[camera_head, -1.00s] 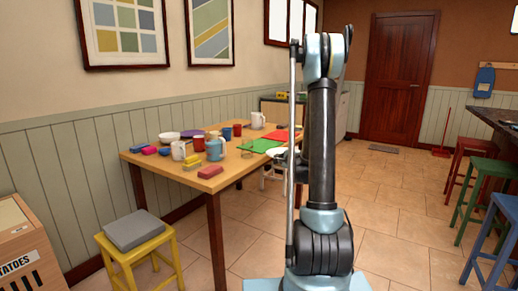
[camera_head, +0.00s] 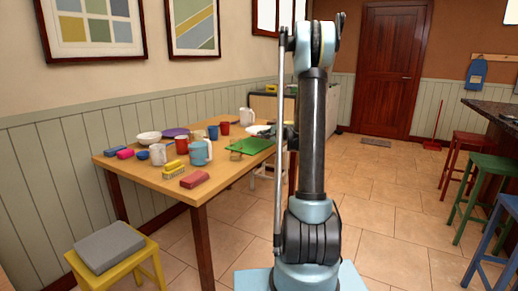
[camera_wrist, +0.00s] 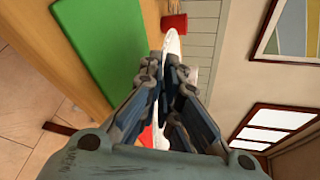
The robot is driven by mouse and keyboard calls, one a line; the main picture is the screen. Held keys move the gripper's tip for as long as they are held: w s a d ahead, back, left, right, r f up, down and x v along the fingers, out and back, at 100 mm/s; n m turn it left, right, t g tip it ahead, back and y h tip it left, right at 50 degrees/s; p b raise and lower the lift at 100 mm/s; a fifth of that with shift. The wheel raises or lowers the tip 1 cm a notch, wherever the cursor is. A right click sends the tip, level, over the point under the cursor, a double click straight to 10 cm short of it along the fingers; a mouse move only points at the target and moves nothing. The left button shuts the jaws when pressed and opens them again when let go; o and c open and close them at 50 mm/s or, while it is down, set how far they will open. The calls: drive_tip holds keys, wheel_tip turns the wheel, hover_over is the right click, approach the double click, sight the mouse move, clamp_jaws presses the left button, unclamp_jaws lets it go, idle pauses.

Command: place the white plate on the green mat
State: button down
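The white plate (camera_head: 258,129) shows left of my arm in the head view, above the far part of the table. In the wrist view the plate (camera_wrist: 173,44) is seen nearly edge-on, with its rim between my fingers. My gripper (camera_wrist: 172,65) appears shut on this rim; the exact contact is hidden by the fingers. In the head view my gripper (camera_head: 285,134) is partly hidden by my arm. The green mat (camera_head: 250,147) lies flat on the table, nearer than the plate. In the wrist view the mat (camera_wrist: 92,45) is to the left, apart from the plate.
The wooden table (camera_head: 226,179) holds mugs, a white bowl (camera_head: 148,138), a purple plate (camera_head: 175,132), a teal mug (camera_head: 200,152) and sponges left of the mat. A yellow stool (camera_head: 115,262) stands at the front left.

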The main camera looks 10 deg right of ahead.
drive_tip(key=shift+a+f, duration=0.2)
drive_tip(key=shift+f, duration=3)
drive_tip(key=c, duration=2.1)
unclamp_jaws()
drive_tip(key=shift+s, duration=0.1)
